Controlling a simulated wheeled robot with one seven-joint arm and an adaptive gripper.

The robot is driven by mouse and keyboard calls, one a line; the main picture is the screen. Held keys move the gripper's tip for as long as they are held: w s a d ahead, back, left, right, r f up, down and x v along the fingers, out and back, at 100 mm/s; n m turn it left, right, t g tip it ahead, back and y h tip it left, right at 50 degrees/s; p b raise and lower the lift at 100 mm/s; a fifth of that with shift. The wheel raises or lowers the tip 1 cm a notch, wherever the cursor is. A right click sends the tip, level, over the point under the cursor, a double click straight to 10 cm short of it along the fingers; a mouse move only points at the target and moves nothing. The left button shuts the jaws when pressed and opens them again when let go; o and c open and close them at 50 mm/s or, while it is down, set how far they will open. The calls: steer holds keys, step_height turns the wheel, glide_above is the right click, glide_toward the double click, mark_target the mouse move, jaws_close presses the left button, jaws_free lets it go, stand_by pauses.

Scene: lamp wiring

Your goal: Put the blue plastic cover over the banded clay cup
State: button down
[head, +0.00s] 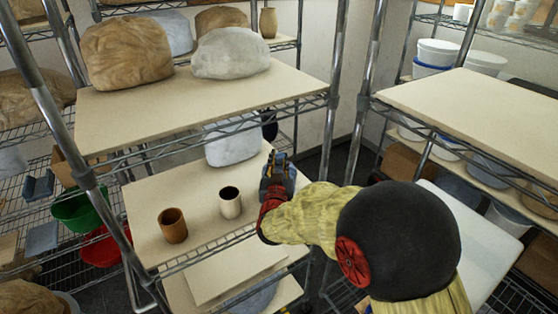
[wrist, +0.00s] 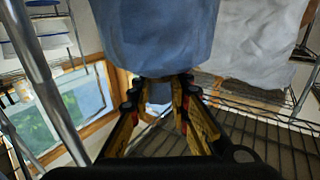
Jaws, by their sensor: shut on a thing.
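The blue plastic cover (wrist: 155,38) hangs close in front of my gripper in the wrist view. My gripper (wrist: 160,78) is shut on its lower edge. In the head view my gripper (head: 276,168) is over the right part of the middle shelf, and the cover is hard to make out there. A brown clay cup (head: 172,228) stands upright on that shelf at left, uncovered. A cream cup (head: 230,205) with a dark inside stands upright between it and my gripper. Bands are too small to tell on either cup.
A white wrapped lump (head: 232,148) stands behind the cream cup and also shows beside the cover in the wrist view (wrist: 258,42). The upper board (head: 200,108) carries wrapped lumps above. Metal posts frame the shelf. The shelf front around the brown cup is clear.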

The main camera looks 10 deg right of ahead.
steer(key=shift+f+b, duration=0.4)
steer(key=shift+b, duration=0.05)
steer(key=c, duration=1.7)
jaws_free()
steer(key=shift+o, duration=0.6)
